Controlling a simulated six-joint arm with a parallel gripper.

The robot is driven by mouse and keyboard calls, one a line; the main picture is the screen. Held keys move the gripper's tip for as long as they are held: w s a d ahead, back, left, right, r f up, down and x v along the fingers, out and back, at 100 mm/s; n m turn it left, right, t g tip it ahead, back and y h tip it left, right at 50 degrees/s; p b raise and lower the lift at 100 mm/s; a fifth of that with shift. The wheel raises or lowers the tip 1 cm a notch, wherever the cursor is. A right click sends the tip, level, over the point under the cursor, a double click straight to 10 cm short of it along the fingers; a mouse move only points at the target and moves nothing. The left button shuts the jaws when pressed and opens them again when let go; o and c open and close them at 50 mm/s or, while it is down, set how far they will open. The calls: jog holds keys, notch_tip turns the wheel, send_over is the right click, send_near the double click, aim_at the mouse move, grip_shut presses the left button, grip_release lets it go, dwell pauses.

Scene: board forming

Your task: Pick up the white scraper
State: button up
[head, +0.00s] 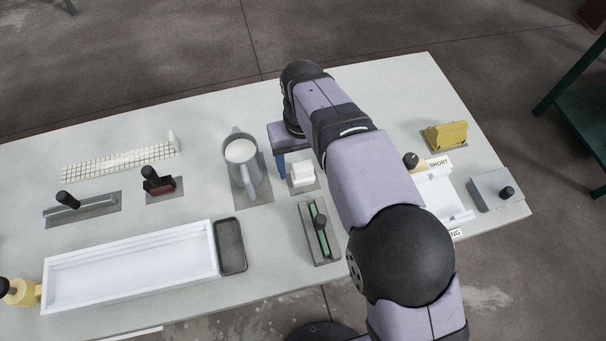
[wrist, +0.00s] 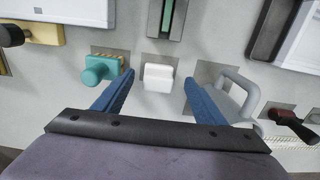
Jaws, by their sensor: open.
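The white scraper (head: 302,173) is a small white block on a grey pad near the middle of the table, just right of the pitcher. It also shows in the wrist view (wrist: 158,77), midway between the two blue fingers. My gripper (wrist: 159,78) is open and empty, with one finger on each side of the scraper in that view. In the head view my gripper (head: 281,164) is partly hidden by my arm, just left of the scraper. The height of the fingertips over the table is hard to tell.
A grey pitcher (head: 240,163) stands close to the left of the scraper. A teal tool (wrist: 100,69) sits on its other side in the wrist view. A green-striped tool (head: 321,229) lies nearer the front. A white tray (head: 130,291) lies front left.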

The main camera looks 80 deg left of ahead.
aim_at(304, 178)
jog(key=shift+w+d+f+p, duration=0.1)
jog(key=shift+f+p, duration=0.7)
jog(key=shift+f, duration=0.95)
jog(key=shift+d+f+p, duration=0.1)
jog(key=shift+f+p, duration=0.65)
jog(key=shift+f, duration=0.95)
jog(key=shift+a, duration=0.1)
jog(key=c, duration=1.2)
